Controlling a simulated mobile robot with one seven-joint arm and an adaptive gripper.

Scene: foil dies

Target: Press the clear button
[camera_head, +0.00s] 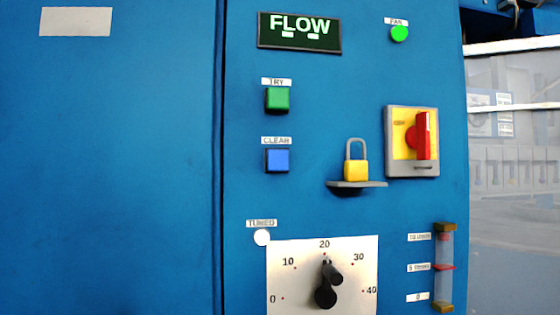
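The clear button (277,160) is a blue square push button in a dark frame on the blue cabinet front. A small white label reading CLEAR (276,141) sits just above it. Nothing covers the button. A green square button (277,99) labelled TRY is directly above it. A dark display (299,32) at the top reads FLOW. My gripper is not in view.
A yellow padlock (356,170) stands on a small grey shelf (370,184) right of the button. A red rotary switch (421,137) on a yellow plate is further right. Below are a white lamp (262,238), a dial (326,290) and a vertical gauge (445,285). A green lamp (399,34) is labelled FAN.

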